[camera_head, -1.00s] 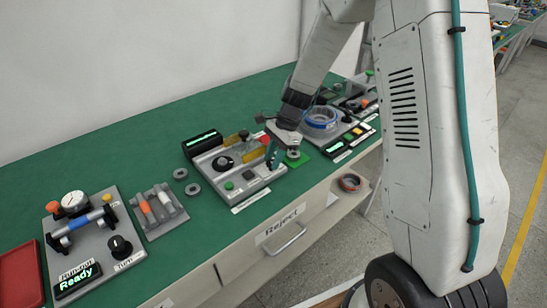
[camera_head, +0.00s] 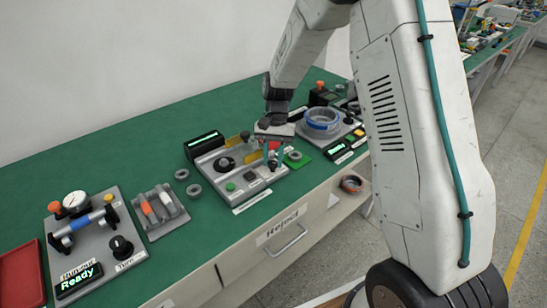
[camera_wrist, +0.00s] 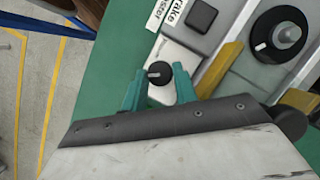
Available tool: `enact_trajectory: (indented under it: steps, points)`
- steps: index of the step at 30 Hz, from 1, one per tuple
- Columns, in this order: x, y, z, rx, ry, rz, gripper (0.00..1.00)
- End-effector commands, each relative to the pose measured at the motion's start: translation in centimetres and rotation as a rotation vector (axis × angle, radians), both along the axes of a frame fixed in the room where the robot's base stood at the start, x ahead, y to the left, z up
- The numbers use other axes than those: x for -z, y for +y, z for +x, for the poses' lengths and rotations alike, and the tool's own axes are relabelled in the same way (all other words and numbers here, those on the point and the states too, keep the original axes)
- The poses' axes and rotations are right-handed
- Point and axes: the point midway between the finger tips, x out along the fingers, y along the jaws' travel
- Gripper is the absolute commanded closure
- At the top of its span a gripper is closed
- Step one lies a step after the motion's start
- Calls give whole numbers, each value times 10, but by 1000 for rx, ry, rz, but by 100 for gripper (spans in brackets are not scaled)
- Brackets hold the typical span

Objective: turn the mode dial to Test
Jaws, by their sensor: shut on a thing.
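The mode dial (camera_wrist: 158,74) is a small black knob with a pale pointer mark. It sits on the pale grey fixture plate, between the two teal fingertips of my gripper (camera_wrist: 160,76) in the wrist view. My gripper is shut on the dial. In the head view, my gripper (camera_head: 274,160) reaches down at the right end of the grey brake test fixture (camera_head: 208,163), and its fingers and wrist hide the dial there. I cannot read any mode marking around the dial, so its setting is unclear.
The fixture carries a large black round hub (camera_wrist: 281,34), a black square button (camera_wrist: 202,15) and yellow blocks (camera_wrist: 222,68) close to my gripper. A green pad with a ring (camera_head: 297,157) lies just right. A run-out station (camera_head: 92,245) stands at the left.

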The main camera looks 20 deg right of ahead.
Motion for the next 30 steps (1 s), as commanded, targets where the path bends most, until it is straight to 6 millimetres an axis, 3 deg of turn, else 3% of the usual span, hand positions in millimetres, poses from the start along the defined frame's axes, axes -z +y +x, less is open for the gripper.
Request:
enact_trajectory:
  steps: [23, 24, 25, 30]
  points:
    - [-1, 1, 2, -97, -5, 0, 94]
    - [-1, 1, 2, -97, -5, 0, 60]
    - [-1, 1, 2, -97, -5, 0, 52]
    - [-1, 1, 2, -97, -4, 0, 50]
